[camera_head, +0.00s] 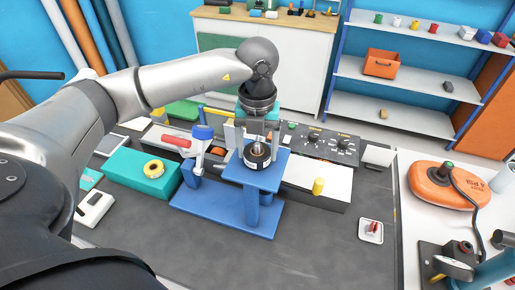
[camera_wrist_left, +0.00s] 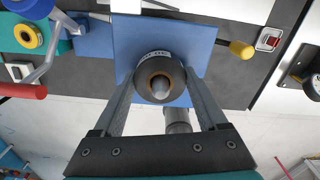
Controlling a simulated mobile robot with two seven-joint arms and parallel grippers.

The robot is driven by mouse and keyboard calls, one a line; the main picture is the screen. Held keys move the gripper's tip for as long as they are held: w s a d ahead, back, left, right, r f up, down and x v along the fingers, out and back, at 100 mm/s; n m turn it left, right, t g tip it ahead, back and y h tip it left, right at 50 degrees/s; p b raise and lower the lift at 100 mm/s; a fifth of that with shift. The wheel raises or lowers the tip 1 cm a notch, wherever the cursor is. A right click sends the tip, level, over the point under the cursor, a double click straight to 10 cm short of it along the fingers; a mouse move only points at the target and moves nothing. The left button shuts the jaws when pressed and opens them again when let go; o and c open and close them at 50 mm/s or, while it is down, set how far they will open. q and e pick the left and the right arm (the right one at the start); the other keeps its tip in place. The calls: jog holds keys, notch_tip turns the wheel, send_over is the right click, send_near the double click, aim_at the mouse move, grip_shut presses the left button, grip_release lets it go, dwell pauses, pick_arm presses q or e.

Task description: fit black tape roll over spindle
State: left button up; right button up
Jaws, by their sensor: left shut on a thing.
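The black tape roll (camera_head: 257,158), with a pale label on its side, is at the blue stand's raised plate (camera_head: 262,180). My left gripper (camera_head: 258,147) comes down from above and is shut on the roll. In the left wrist view the two fingers (camera_wrist_left: 160,82) grip opposite sides of the black roll (camera_wrist_left: 142,76), with its brown core facing me. The grey spindle tip (camera_wrist_left: 163,89) shows inside the core, so the roll appears to be around the spindle. I cannot tell whether the roll touches the plate. My right gripper is not in view.
A yellow roll (camera_head: 153,169) sits on a teal box (camera_head: 137,178) at the left. A red-handled lever (camera_head: 177,141) stands left of the roll, and a yellow knob (camera_head: 318,186) right of it. A control panel (camera_head: 322,145) lies behind.

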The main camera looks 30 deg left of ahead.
pick_arm(q)
jog(key=shift+f, duration=0.2)
jog(key=shift+f, duration=0.2)
jog(key=o, duration=1.3)
jog(key=shift+r, duration=0.1)
jog(key=shift+r, duration=0.2)
notch_tip(320, 180, up, 12)
jog(key=shift+f, duration=0.1)
